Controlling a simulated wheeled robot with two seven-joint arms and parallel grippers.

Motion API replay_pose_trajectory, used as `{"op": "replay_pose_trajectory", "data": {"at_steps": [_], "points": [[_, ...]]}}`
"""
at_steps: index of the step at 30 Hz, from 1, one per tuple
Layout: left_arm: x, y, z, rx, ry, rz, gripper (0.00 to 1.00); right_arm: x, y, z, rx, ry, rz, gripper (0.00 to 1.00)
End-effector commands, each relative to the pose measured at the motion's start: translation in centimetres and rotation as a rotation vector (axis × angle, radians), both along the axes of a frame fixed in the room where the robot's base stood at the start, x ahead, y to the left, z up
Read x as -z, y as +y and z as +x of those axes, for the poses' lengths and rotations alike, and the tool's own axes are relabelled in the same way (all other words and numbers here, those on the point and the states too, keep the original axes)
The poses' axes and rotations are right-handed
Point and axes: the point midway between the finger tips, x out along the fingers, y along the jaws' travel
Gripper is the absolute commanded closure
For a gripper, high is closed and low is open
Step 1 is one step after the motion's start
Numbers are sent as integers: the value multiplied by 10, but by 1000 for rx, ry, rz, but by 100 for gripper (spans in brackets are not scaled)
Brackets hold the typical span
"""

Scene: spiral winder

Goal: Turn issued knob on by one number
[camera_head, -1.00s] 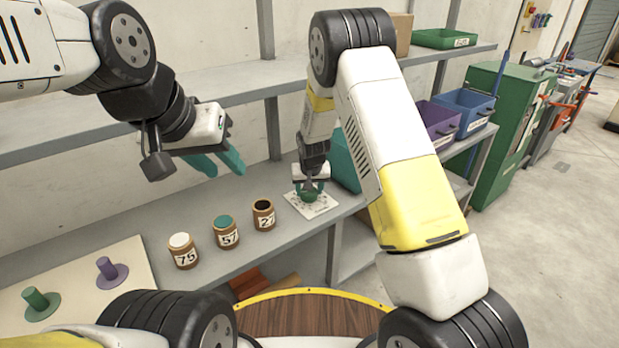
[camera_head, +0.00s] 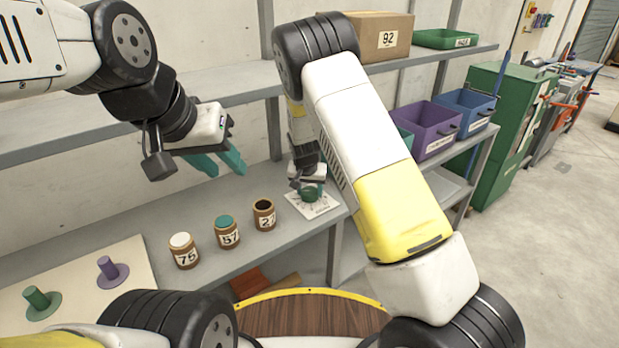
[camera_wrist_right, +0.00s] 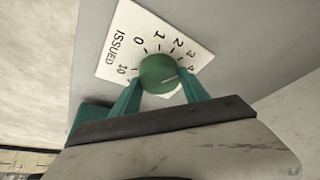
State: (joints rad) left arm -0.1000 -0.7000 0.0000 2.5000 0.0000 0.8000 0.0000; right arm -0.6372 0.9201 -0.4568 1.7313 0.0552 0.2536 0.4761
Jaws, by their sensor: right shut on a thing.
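The issued knob (camera_wrist_right: 158,70) is round and green, on a white dial plate (camera_wrist_right: 118,40) marked ISSUED with numbers around it. A pale pointer line on the knob runs toward the right side, near the 4; the exact number is unclear. In the head view the knob (camera_head: 309,193) and its plate (camera_head: 326,206) are on the shelf. My right gripper (camera_wrist_right: 161,76) is shut on the knob, with one teal finger on each side of it. My left gripper (camera_head: 227,172) is open and empty, above the shelf at left.
Three labelled jars (camera_head: 227,233) stand in a row left of the dial. A board with a purple peg (camera_head: 108,268) and a green peg (camera_head: 38,298) lies further left. Purple (camera_head: 428,128) and blue bins are at right. A cardboard box (camera_head: 382,38) is on the upper shelf.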

Motion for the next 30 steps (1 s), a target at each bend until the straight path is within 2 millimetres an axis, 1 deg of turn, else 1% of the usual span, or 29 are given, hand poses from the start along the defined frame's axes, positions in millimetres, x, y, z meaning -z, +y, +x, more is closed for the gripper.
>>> {"op": "replay_pose_trajectory", "data": {"at_steps": [1,2,3,5,13,16,20,24,27,30], "points": [[0,0,0,0,0,0,64,0,0,-1,-1,2,0,88],[0,0,0,0,0,0,64,0,0,-1,-1,2,0,43],[0,0,0,0,0,0,64,0,0,-1,-1,2,0,36],[0,0,0,0,0,0,64,0,0,-1,-1,2,0,25],[0,0,0,0,0,0,64,0,0,0,-1,1,0,25],[0,0,0,0,0,0,64,-4,1,-2,-2,1,0,25],[0,0,0,0,0,0,64,-21,2,-8,-2,-1,1,25],[0,0,0,0,0,0,64,-44,4,-18,-3,-1,1,25],[0,0,0,0,0,0,64,-58,5,-23,-4,0,1,25],[0,0,0,0,0,0,64,-67,5,-28,-3,0,0,25]]}}
